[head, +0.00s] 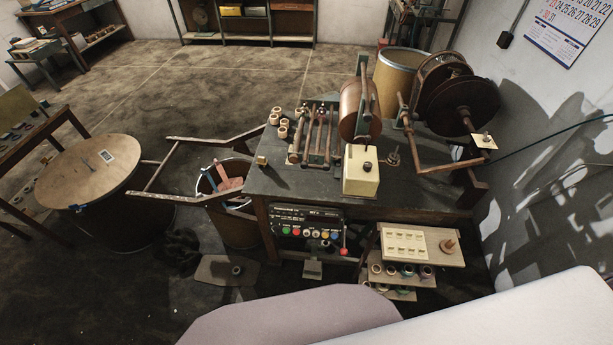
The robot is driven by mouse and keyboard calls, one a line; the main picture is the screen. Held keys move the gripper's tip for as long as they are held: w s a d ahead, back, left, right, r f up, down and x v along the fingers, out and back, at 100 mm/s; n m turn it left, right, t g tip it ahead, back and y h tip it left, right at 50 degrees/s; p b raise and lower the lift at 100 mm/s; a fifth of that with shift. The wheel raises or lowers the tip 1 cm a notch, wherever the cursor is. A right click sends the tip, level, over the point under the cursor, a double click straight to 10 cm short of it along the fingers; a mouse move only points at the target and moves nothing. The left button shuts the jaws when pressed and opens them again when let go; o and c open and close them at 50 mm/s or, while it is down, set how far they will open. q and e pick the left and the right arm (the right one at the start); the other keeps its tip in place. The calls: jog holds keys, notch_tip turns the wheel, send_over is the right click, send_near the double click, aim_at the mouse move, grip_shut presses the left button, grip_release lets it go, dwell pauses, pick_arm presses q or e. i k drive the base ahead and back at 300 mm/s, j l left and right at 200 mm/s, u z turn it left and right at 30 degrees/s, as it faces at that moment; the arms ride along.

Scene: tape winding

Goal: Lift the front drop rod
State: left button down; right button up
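A small rack of parallel brown rods (319,136) on green brackets stands on the dark workbench (400,203). The rods run away from me, and I cannot tell for sure which is the front drop rod. A copper-coloured drum (356,112) is mounted just right of the rack. A cream box (360,176) with a dark knob stands in front of the drum, at the bench's near edge. Neither of my grippers shows in the head view.
Several cream spools (282,122) stand left of the rods. A large dark reel (458,103) is at the bench's right. A control panel (308,222) with coloured buttons hangs under the front edge. A round wooden top (85,170) is at left. Open floor lies behind the bench.

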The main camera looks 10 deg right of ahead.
aim_at(304, 163)
jog(key=k+l, duration=0.1)
jog(key=l, duration=0.9)
jog(key=k+l, duration=0.15)
jog(key=l, duration=0.35)
jog(key=u, duration=0.05)
